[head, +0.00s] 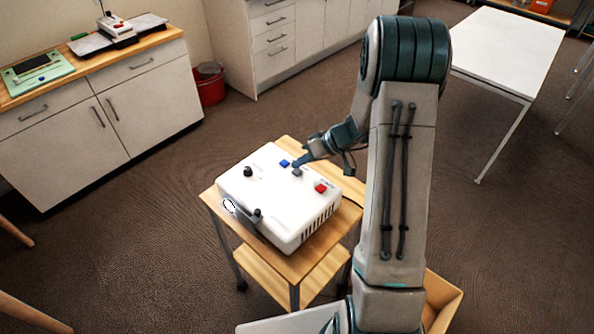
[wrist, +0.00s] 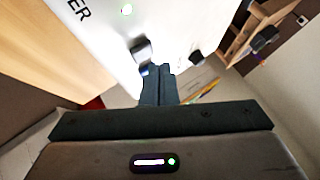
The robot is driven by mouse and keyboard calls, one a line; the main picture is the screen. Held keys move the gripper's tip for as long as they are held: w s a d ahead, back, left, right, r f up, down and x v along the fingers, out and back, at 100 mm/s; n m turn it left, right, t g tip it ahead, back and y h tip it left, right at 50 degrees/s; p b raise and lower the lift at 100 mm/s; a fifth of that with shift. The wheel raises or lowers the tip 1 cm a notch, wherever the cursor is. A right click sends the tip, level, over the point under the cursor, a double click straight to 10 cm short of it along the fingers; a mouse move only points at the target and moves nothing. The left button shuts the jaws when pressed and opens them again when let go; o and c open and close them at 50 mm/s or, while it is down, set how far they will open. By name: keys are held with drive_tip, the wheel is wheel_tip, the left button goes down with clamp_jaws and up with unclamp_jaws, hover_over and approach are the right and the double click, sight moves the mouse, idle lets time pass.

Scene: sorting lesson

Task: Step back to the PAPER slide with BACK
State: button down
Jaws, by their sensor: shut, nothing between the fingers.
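A white box-shaped device (head: 270,210) stands on a small wooden trolley. Its top carries a blue button (head: 285,163), a dark grey button (head: 297,172), a red button (head: 320,188) and a black knob (head: 248,171). My gripper (head: 299,163) is shut and empty, fingers pointing down at the blue and grey buttons; contact cannot be told. In the wrist view the fingertips (wrist: 164,71) are beside the blue button (wrist: 145,70), partly hiding it, with the grey button (wrist: 140,48) just beyond. Button labels are unreadable; I cannot tell which is BACK.
The trolley top (head: 345,215) leaves little room around the device. A white table (head: 510,50) stands at the back right, cabinets (head: 95,110) at the left, a red bucket (head: 209,88) behind. No readable slide shows.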

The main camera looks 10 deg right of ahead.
sight(301, 172)
drive_tip(key=shift+f+b, duration=0.9)
drive_tip(key=shift+b, duration=0.95)
idle(1.1)
drive_tip(key=shift+r, duration=0.9)
drive_tip(key=shift+r+p, duration=0.7)
drive_tip(key=shift+r, duration=1.8)
